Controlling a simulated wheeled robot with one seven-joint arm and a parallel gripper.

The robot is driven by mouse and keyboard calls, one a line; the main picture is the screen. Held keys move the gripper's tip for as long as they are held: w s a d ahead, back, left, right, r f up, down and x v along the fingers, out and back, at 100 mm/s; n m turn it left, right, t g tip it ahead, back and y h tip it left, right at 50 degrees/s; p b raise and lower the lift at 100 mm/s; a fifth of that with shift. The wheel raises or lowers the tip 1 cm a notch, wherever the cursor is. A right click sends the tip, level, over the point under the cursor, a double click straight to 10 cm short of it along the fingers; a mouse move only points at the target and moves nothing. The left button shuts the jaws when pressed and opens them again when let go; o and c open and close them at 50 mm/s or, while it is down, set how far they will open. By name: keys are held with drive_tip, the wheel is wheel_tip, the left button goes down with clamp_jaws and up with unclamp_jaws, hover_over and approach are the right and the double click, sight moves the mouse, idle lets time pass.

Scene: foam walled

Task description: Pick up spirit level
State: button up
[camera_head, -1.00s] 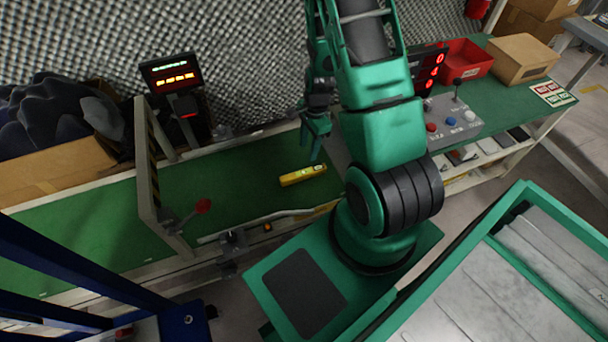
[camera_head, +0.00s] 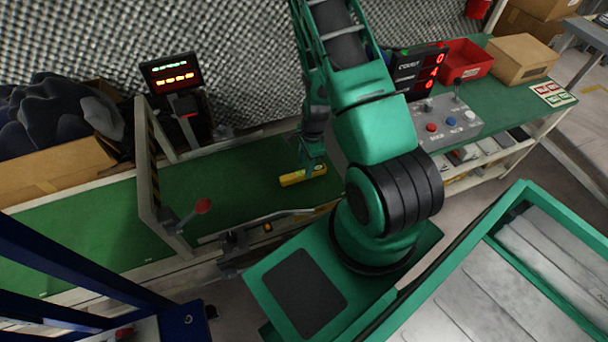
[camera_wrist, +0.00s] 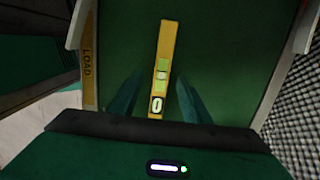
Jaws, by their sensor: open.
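The yellow spirit level (camera_head: 292,178) lies flat on the green conveyor belt, near its right end. In the wrist view the spirit level (camera_wrist: 163,62) runs lengthwise from the top centre down to between my fingers, with a green vial window and a round window. My gripper (camera_head: 311,166) is just above the level in the head view, partly covering it. In the wrist view my gripper (camera_wrist: 158,95) is open, with one finger on each side of the level's near end. Whether the fingers reach down to belt height is unclear.
A striped gate frame (camera_head: 148,165) with a red-knobbed lever (camera_head: 203,206) stands left across the belt (camera_head: 90,235). A metal rail runs along the belt's front edge. A control box (camera_head: 448,122), a red bin (camera_head: 465,60) and a cardboard box (camera_head: 523,60) stand to the right.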

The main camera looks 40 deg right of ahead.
sight(304, 170)
drive_tip(key=shift+w+f, duration=0.15)
drive_tip(key=shift+f, duration=1.8)
clamp_jaws()
